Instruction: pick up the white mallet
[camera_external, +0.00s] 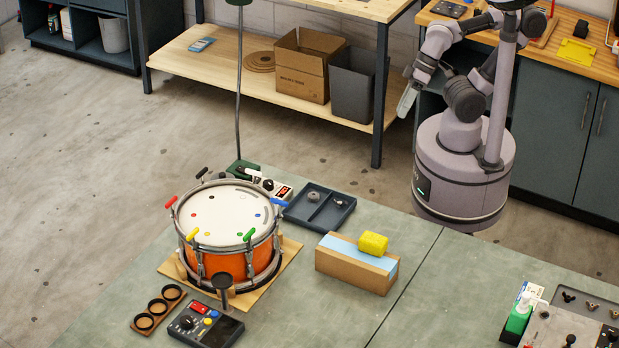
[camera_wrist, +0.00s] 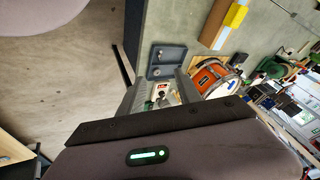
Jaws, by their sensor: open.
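I cannot make out a white mallet with certainty in either view. The drum (camera_external: 229,222), orange with a white head, stands on a wooden board on the green bench. Several coloured handles, including red, black, blue, yellow and green ones, stick up around its rim. A small white and black item (camera_external: 251,173) lies behind the drum, too small to name. My gripper (camera_external: 407,100) hangs beside my column, well away from the bench and drum. In the wrist view its two fingers (camera_wrist: 160,88) are apart with nothing held between them.
A dark tray (camera_external: 339,206) and a cardboard box (camera_external: 352,270) bearing a yellow roll (camera_external: 373,243) stand right of the drum. A control box (camera_external: 205,325) and ringed wooden holder (camera_external: 158,308) lie in front. A thin lamp pole (camera_external: 238,100) rises behind.

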